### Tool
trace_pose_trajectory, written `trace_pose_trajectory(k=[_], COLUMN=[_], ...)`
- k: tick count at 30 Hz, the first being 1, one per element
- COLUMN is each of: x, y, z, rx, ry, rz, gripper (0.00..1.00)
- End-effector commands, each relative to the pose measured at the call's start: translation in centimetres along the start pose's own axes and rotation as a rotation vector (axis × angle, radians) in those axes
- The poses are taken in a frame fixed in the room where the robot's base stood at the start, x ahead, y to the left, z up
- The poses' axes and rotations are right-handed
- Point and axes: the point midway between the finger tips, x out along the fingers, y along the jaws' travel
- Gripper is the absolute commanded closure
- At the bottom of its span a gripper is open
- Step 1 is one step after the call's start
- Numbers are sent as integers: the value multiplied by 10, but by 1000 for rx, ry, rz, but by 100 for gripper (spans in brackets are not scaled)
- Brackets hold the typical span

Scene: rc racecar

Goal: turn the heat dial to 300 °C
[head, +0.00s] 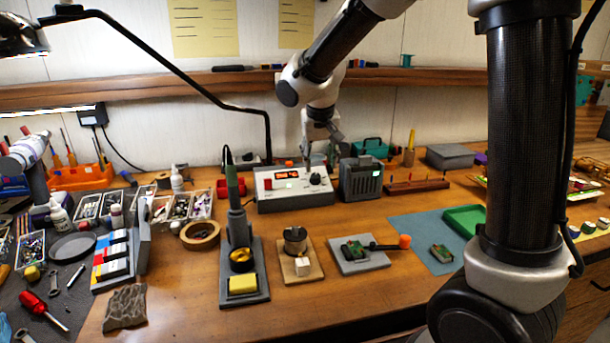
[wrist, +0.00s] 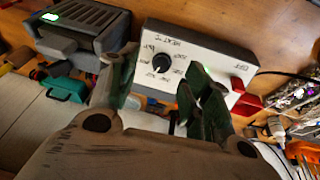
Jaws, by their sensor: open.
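The heat station (head: 290,190) is a light grey and dark box with a red lit display and a black heat dial (head: 316,179) on its right. In the wrist view the station's pale face (wrist: 205,55) is upside down. The dial (wrist: 159,70) has printed numbers around it, too small to read surely, and I cannot tell where its pointer stands.
A grey vented box (head: 361,179) stands close to the station's right. A soldering iron (head: 236,195) stands upright in front left, above a yellow sponge (head: 242,284). A red block (wrist: 246,103) sits beside the station. The wooden bench just in front of the station is clear.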

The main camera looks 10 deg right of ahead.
Motion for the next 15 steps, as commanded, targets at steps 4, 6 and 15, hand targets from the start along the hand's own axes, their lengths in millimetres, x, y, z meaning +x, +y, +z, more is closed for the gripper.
trace_pose_trajectory(k=[4,6,15], x=[-4,-2,39], y=[-4,-5,-5], z=[-12,-13,-13], rx=[105,138,156], ry=[42,44,39], rz=[-19,-23,-21], gripper=[51,51,51])
